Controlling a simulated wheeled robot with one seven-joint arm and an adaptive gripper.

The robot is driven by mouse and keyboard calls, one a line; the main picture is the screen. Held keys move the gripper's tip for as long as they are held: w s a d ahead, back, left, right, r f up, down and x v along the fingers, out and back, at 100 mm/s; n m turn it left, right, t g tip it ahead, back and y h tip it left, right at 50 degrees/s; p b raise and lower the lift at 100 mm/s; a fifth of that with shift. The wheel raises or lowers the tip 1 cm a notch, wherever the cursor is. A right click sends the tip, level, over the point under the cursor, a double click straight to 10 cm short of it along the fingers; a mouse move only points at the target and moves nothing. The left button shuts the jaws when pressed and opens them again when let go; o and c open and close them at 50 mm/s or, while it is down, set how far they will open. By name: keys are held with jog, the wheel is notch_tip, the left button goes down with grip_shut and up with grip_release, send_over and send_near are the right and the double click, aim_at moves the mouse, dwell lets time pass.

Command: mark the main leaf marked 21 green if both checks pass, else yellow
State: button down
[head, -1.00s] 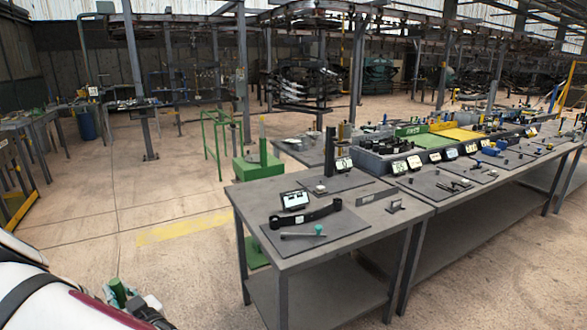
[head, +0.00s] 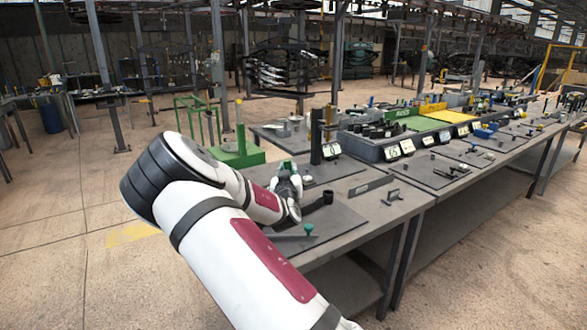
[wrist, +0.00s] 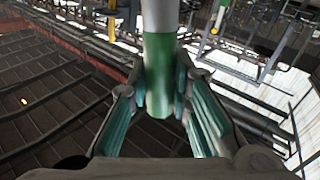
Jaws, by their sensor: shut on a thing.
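My gripper (head: 288,180) is over the near table, shut on a green marker (wrist: 160,75). In the wrist view the marker is a green cylinder with a pale grey section, held between teal-lined fingers. A bit of its green also shows above the fingers in the head view (head: 288,166). The dark main leaf lies on the grey mat (head: 345,222) of this table; only its rolled eye end (head: 328,197) shows to the right of my gripper. My arm and gripper hide the rest, including any number on it. I cannot tell whether the marker touches the leaf.
A teal-knobbed tool (head: 308,229) lies on the mat's front part. A dark upright post (head: 316,138) and a small display (head: 331,151) stand behind. The long bench (head: 480,165) beyond holds trays, cards and tools.

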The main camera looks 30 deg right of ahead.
jog(key=shift+g+h, duration=0.3)
jog(key=shift+h, duration=0.1)
jog(key=shift+w+d+f+b, duration=0.2)
jog(key=shift+d+f+b, duration=0.25)
jog(key=shift+f, duration=0.25)
jog(key=shift+w+d+f+b, duration=0.15)
jog(key=shift+d+f+b, duration=0.3)
jog(key=shift+f, duration=0.25)
jog(key=shift+w+d+f+b, duration=0.2)
jog(key=shift+d+f+b, duration=0.15)
jog(key=shift+f+b, duration=0.25)
jog(key=shift+f, duration=0.7)
jog(key=shift+r, duration=0.15)
notch_tip(320, 180, up, 7)
jog(key=p, duration=0.2)
jog(key=shift+p, duration=0.3)
dwell(0.5)
dwell(0.3)
